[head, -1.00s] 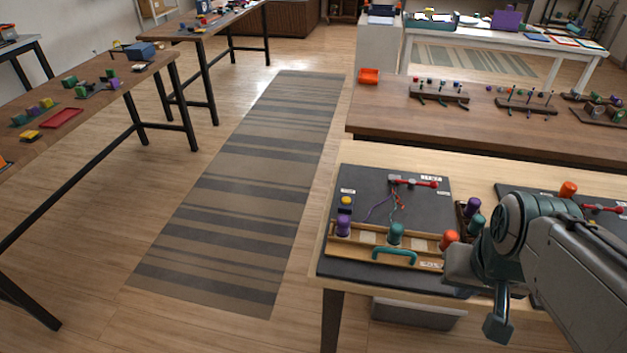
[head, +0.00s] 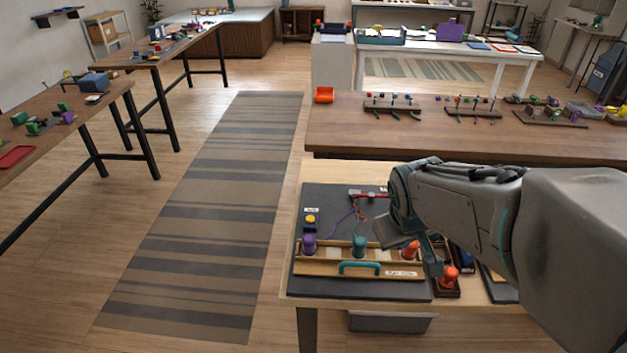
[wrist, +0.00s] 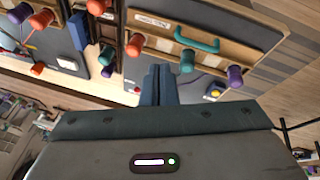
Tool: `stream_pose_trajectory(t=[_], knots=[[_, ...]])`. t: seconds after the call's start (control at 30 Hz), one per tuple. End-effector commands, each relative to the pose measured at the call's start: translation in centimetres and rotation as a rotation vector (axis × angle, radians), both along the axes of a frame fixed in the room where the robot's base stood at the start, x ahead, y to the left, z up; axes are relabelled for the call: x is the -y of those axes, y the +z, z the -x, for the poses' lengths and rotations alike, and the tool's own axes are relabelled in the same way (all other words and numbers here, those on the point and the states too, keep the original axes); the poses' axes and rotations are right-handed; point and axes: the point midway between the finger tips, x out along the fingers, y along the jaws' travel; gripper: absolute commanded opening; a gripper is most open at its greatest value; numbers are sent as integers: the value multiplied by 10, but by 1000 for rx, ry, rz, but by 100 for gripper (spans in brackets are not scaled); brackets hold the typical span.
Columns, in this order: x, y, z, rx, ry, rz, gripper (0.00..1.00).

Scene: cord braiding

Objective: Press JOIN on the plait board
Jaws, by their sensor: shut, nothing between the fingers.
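The dark plait board (head: 327,200) lies on the near table, with a wooden rack (head: 317,268) along its front. The rack holds a purple bobbin (head: 309,244), a green bobbin (head: 359,246) and an orange bobbin (head: 411,249), with a teal handle (head: 360,267) in front. A yellow button (head: 310,220) sits at the board's left under a small label too small to read; it also shows in the wrist view (wrist: 215,92). Red and purple cords (head: 357,218) lie mid-board. My gripper (wrist: 157,76) is shut and empty, apart from the button; my arm hides the board's right part.
An orange bobbin (head: 449,277) stands in a dark holder right of the board. A brown table (head: 340,128) with several peg racks is behind. Open floor with a striped rug (head: 215,200) lies to the left.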

Motion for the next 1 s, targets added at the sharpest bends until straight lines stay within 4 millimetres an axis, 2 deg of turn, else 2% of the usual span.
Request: stream_pose_trajectory(t=[0.03, 0.2, 0.37, 0.5, 0.63, 0.8, 1.0], knots=[[-3, 5, -21, 9, 65, 31, 0], [-24, 0, -90, 74, 321, 115, 0], [-58, -13, -147, 144, 570, 140, 0], [-95, -29, -186, 222, 780, 123, 0], [-130, -42, -210, 303, 944, 86, 0], [-163, -53, -226, 392, 1081, 36, 0], [-178, -58, -231, 437, 1137, 12, 0]])
